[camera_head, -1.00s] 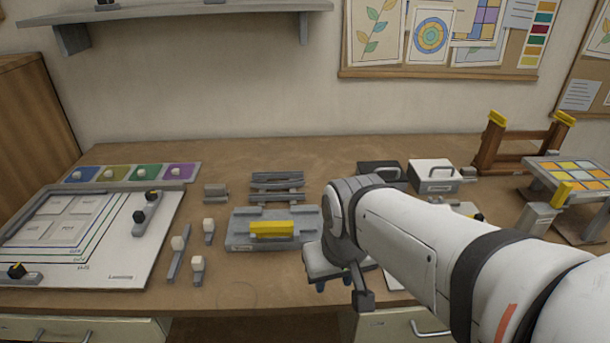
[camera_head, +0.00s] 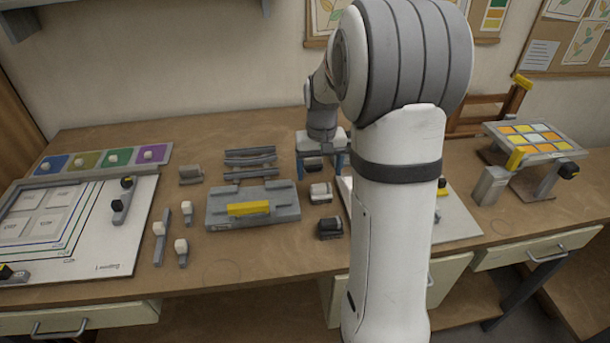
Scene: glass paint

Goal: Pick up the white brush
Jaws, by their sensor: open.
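My gripper (camera_head: 319,167) is open, pointing down, with blue-tipped fingers apart over the middle of the bench. A small dark block (camera_head: 313,163) shows between the fingers, not visibly gripped; I cannot tell whether the fingers are at its height. A small block with a pale white top and dark base (camera_head: 320,192), which looks like the white brush, stands just in front of the gripper. A similar black-topped block (camera_head: 330,228) stands nearer the front. My arm hides the bench to the right of these.
A grey tray with a yellow bar (camera_head: 248,209) lies left of the blocks, with grey strips (camera_head: 250,162) behind it. Several white-topped pegs (camera_head: 160,229) stand further left by a white board (camera_head: 130,240). A tile rack (camera_head: 533,140) stands at right.

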